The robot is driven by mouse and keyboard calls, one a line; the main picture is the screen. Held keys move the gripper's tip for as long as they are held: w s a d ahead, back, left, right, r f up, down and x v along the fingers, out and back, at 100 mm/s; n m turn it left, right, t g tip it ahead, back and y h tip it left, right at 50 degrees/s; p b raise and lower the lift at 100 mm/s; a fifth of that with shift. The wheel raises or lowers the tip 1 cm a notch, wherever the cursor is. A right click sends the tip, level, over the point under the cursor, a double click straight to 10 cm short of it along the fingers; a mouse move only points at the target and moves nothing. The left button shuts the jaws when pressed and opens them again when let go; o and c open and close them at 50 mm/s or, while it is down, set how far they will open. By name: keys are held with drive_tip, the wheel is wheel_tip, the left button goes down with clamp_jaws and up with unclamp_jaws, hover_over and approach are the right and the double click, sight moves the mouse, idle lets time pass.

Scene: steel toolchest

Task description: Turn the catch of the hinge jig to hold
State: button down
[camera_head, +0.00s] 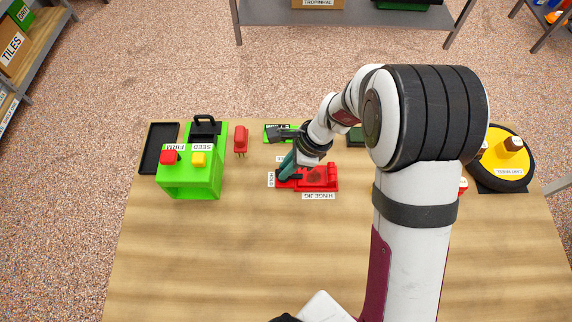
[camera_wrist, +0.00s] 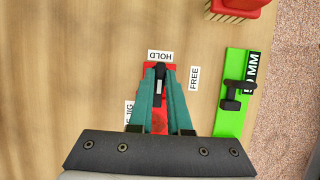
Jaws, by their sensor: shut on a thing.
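The hinge jig (camera_head: 318,183) is a red block on the bench, with its name label at its front edge. Its dark catch (camera_wrist: 158,72) lies between my fingertips in the wrist view and points toward the HOLD label (camera_wrist: 160,56). The FREE label (camera_wrist: 194,77) is off to the right there; in the head view the HOLD label (camera_head: 271,179) is left of the jig. My gripper (camera_wrist: 158,76) has teal fingers closed on the catch from above. The fingers hide part of the catch and the jig. The gripper (camera_head: 285,170) also shows in the head view.
A green box (camera_head: 189,183) with red and yellow buttons stands left, beside a black tray (camera_head: 153,163). A red brush (camera_head: 241,141) and a green plate (camera_wrist: 232,92) with a black handle lie behind the jig. A yellow wheel (camera_head: 496,168) is right. The front bench is clear.

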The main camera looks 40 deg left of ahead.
drive_tip(key=shift+w, duration=0.1)
idle(0.4)
drive_tip(key=c, duration=0.9)
unclamp_jaws()
drive_tip(key=shift+o, duration=0.2)
drive_tip(key=v, duration=1.6)
drive_tip(key=shift+f, duration=0.1)
